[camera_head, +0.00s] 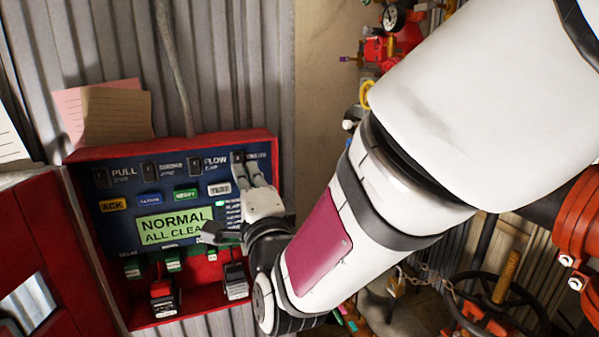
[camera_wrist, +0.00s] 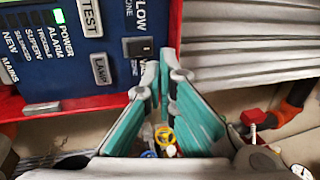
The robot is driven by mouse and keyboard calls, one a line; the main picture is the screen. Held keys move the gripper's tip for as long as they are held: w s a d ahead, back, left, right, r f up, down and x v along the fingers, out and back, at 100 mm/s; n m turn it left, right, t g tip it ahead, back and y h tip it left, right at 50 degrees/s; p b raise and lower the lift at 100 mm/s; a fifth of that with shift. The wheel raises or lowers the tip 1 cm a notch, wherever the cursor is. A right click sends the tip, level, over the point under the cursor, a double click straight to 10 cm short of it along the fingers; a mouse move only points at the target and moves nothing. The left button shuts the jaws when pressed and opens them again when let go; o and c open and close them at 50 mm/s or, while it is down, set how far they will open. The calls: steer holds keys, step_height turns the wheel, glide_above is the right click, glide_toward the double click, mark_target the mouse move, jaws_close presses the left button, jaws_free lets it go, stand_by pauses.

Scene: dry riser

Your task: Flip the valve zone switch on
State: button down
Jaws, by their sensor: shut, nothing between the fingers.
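The alarm panel is a red box with a blue face (camera_head: 130,222). Its top row holds black switches labelled PULL, FLOW and others. The valve zone switch (camera_head: 237,157) is at the right end of this row. In the wrist view the same black switch (camera_wrist: 139,46) shows just beyond the FLOW ZONE text, left of my fingertips. My gripper (camera_head: 247,162) is shut and empty, its tips at the panel's upper right, close to the switch. In the wrist view my fingertips (camera_wrist: 158,62) overlap the label beside it. I cannot tell whether they touch the switch, or which way it is set.
A green display (camera_head: 175,225) reads NORMAL ALL CLEAR. ACK, RESET and TEST buttons (camera_head: 219,188) sit between it and the switches. Padlock-like items (camera_head: 165,298) hang in the box's lower part. Red pipework with a gauge (camera_head: 392,17) and a chained handwheel (camera_head: 480,320) stand at right.

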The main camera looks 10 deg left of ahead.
steer(key=r+b+v, duration=0.1)
steer(key=v, duration=0.6)
steer(key=shift+s+d+r, duration=0.25)
steer(key=shift+s, duration=0.1)
steer(key=w+d+f+n+g+h, duration=0.2)
steer(key=d+n+g+h, duration=0.1)
steer(key=d, duration=0.5)
steer(key=w+d+f+n+g+h, duration=0.1)
steer(key=d+n+g+h, duration=0.2)
steer(key=d, duration=0.5)
steer(key=s+d+f+n+g+h, duration=0.2)
steer(key=s+d+g, duration=0.1)
steer(key=s+d, duration=0.5)
steer(key=s+d+f+n+g+h, duration=0.2)
steer(key=s+d+n+g, duration=0.1)
steer(key=s+d, duration=0.5)
steer(key=shift+s+d+n+h, duration=0.3)
steer(key=shift+s+d, duration=0.05)
steer(key=shift+d, duration=0.6)
